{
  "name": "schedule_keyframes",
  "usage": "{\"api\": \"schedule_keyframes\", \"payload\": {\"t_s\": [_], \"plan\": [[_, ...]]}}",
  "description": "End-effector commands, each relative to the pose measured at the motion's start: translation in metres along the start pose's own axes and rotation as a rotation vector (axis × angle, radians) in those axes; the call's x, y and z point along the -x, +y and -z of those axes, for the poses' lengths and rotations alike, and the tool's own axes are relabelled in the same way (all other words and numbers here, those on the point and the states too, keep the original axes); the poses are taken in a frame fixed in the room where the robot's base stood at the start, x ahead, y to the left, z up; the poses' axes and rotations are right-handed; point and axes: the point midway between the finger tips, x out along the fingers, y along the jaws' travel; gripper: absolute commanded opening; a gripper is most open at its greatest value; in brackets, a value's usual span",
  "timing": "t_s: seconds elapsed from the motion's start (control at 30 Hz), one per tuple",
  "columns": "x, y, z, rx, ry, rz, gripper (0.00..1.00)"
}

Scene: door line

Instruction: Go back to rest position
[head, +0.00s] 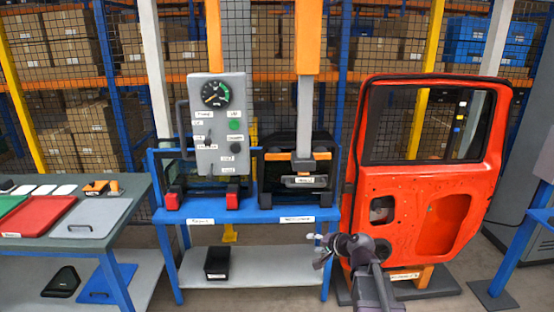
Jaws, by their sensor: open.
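My gripper (323,250) is at the lower middle of the head view, in front of the blue stand (247,214) and left of the lower part of the red door (412,215). Its fingers are apart and I see nothing held between them. My arm comes up from the bottom edge. The red car door stands upright at the right, with its window frame and inner openings showing. My gripper appears clear of the stand and the door, though the exact gap cannot be told.
A grey control panel with a gauge (216,95) rises above the blue stand. A black bin (217,262) sits on its lower shelf. A table with red and grey trays (87,217) is at the left. Mesh fencing and shelves of boxes (75,40) stand behind.

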Motion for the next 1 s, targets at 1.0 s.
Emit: {"api": "schedule_keyframes", "payload": {"t_s": [1.0], "plan": [[0.084,0.127,-0.134,0.627,-0.574,-0.873,0.62]]}}
